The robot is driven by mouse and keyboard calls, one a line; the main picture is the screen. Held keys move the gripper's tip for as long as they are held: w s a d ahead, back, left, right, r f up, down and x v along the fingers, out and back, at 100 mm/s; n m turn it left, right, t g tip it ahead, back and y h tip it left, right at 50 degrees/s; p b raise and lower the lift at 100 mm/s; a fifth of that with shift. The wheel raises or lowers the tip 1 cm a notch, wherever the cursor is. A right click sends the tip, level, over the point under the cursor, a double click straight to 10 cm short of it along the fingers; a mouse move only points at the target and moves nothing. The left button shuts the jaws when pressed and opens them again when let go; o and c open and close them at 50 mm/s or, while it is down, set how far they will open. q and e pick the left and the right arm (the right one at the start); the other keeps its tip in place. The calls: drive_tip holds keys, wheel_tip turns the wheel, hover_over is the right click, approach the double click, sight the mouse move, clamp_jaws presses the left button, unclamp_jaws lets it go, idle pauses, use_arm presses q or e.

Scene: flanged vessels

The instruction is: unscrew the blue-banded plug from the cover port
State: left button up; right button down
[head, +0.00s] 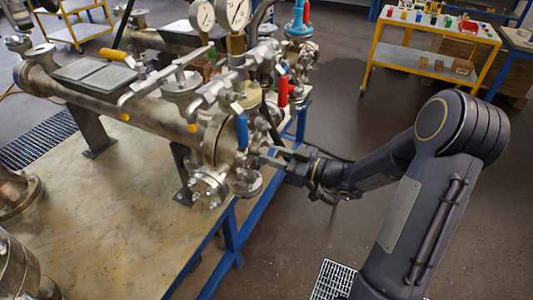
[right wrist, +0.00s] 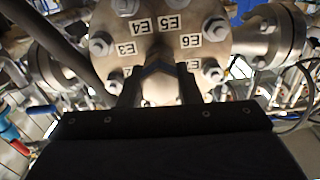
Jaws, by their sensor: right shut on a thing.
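The round metal cover (right wrist: 185,20) faces the right wrist camera, with bolts around its rim and labels such as E4, E5 and E6. The plug (right wrist: 158,82) sits at the cover's middle, with a dark blue band (right wrist: 157,68) partly visible on it. My right gripper (right wrist: 159,84) is shut on the plug, one dark finger on each side. In the head view my right gripper (head: 268,154) reaches in from the right to the vessel's end; the plug is too small and hidden to make out there. My left gripper is not in view.
Blue (head: 242,130) and red (head: 283,91) valve levers stand close above my right gripper. Pressure gauges (head: 233,14) and pipework crowd the vessel's top. A yellow-framed cart (head: 437,47) stands at the back right.

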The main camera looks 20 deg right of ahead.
drive_tip(key=c, duration=1)
unclamp_jaws()
drive_tip(key=shift+o, duration=0.2)
drive_tip(key=b+v, duration=0.2)
drive_tip(key=v, duration=0.5)
drive_tip(key=shift+s+d, duration=0.25)
drive_tip(key=shift+s, duration=0.05)
drive_tip(key=shift+c, duration=0.4)
